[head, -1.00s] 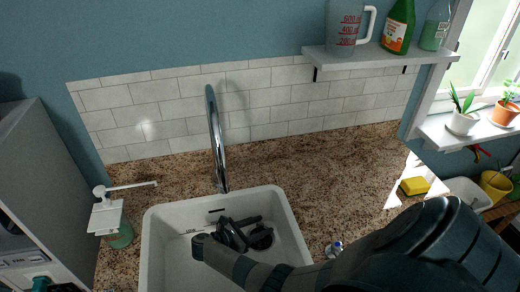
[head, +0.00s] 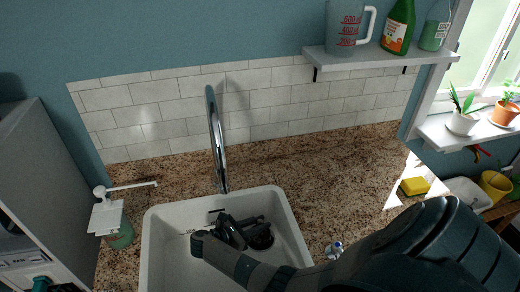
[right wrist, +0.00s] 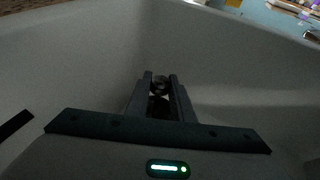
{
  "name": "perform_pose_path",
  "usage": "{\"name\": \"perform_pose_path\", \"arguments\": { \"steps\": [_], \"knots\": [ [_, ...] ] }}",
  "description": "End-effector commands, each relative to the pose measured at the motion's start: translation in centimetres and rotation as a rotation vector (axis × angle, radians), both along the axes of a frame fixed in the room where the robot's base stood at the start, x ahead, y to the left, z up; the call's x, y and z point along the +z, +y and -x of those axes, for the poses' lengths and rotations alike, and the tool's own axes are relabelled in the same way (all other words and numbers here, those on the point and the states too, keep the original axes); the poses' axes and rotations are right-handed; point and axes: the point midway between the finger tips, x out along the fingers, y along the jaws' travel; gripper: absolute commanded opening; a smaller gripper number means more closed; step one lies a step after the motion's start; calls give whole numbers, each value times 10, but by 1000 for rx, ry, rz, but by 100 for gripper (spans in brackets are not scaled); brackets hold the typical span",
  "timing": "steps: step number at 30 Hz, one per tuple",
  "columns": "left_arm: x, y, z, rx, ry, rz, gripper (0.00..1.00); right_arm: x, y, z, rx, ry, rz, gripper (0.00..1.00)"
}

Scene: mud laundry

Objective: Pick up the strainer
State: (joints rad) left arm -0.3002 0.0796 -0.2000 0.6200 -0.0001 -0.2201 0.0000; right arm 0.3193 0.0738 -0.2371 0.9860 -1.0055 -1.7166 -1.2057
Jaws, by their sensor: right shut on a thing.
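My right gripper (head: 262,228) reaches down into the white sink (head: 168,262), with its fingers close to the dark round drain area (head: 262,240). In the right wrist view the two dark fingers (right wrist: 160,80) point away from the camera and are shut on a small round grey thing, which I take as the strainer (right wrist: 160,86). A darker patch shows just below it between the fingers. Most of the strainer is hidden, and I cannot tell whether it is clear of the sink floor. My left gripper is not clearly in view.
The sink walls surround my right gripper closely. A tall chrome faucet (head: 216,140) stands behind the sink. A soap dispenser (head: 118,230) is at the left and a yellow sponge (head: 414,186) at the right. The granite counter (head: 310,170) right of the faucet is mostly clear.

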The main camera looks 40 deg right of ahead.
Motion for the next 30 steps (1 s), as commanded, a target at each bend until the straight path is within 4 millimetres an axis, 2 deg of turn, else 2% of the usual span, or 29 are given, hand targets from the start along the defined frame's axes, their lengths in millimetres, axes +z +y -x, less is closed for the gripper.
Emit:
{"name": "perform_pose_path", "arguments": {
  "steps": [16, 21, 30],
  "knots": [
    [-3, 0, 0, 0, -1, 0, 31, 70, 0, 0, 0, -3, 0, 0],
    [-4, 0, 0, 0, -1, 0, 31, 80, -1, 1, -1, 0, 1, 0],
    [-4, 0, 0, 0, -1, 0, 31, 81, -1, 1, -1, 0, 1, 0]
  ]
}}
